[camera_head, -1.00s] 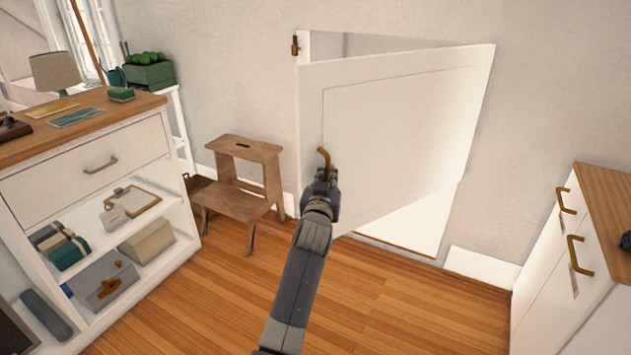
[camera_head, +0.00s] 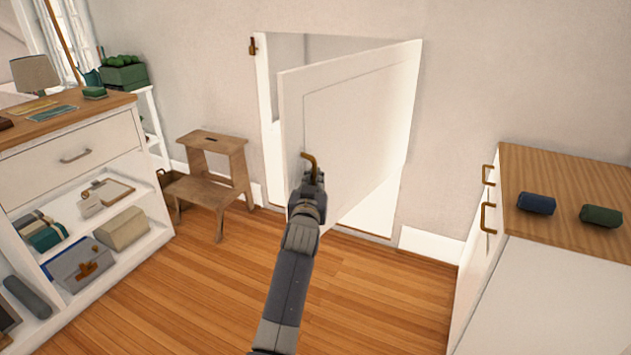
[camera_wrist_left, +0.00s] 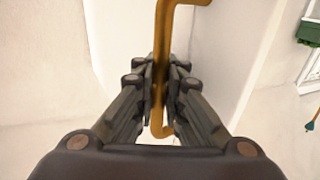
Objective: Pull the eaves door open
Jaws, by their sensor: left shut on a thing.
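The white eaves door (camera_head: 355,120) stands partly open, hinged at its right side, with its left edge swung out from the wall. Its brass handle (camera_head: 311,163) is near the left edge. My left gripper (camera_head: 308,182) is shut on the handle; in the left wrist view the fingers (camera_wrist_left: 158,88) close on both sides of the brass bar (camera_wrist_left: 160,50). The eaves opening (camera_head: 345,45) shows above and to the left of the door, with a brass catch (camera_head: 253,46) on the frame. My right gripper is not in view.
A wooden step stool (camera_head: 213,170) stands left of the door. A white shelf unit (camera_head: 125,165) is at the left. A wood-topped cabinet (camera_head: 570,165) with two dark cases stands at the right. The wooden floor (camera_head: 370,295) before the door is clear.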

